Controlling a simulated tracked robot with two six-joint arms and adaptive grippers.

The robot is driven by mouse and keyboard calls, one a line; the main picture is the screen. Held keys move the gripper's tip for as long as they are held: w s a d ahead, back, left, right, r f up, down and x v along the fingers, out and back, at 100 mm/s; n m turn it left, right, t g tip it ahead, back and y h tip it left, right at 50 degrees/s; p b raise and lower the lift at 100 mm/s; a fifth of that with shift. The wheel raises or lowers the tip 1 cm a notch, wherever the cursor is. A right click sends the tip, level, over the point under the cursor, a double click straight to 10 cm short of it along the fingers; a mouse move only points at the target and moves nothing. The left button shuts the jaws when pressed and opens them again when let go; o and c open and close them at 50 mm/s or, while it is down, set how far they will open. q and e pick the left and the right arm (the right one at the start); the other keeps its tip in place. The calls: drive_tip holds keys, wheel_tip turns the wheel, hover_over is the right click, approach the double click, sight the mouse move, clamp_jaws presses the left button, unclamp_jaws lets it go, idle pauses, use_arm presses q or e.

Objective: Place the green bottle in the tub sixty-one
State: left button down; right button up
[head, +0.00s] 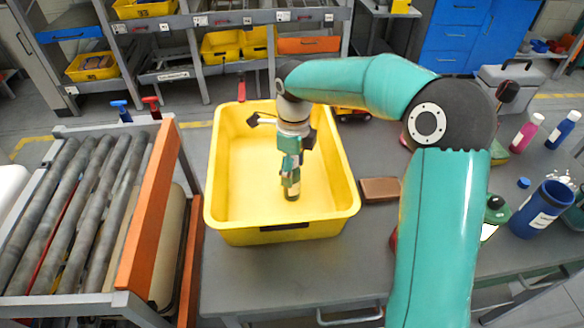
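A large yellow tub (225,190) stands on the grey table, left of the middle of the head view. No number can be read on it; a dark label shows on its front wall. My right gripper (291,168) points down inside the tub's outline, coming from the arm on the right. My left gripper is not in view.
A roller conveyor (70,200) with an orange side rail (150,205) stands left of the tub. A brown block (380,189) lies right of the tub. A blue mug-like container (540,210), a pink bottle (526,133) and a grey toolbox (508,83) stand at the right.

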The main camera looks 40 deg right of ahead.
wheel_tip(320, 180, up, 12)
drive_tip(key=shift+w+d+r+p, duration=0.1)
drive_tip(key=shift+d+p, duration=0.05)
drive_tip(key=shift+p, duration=0.3)
idle(0.8)
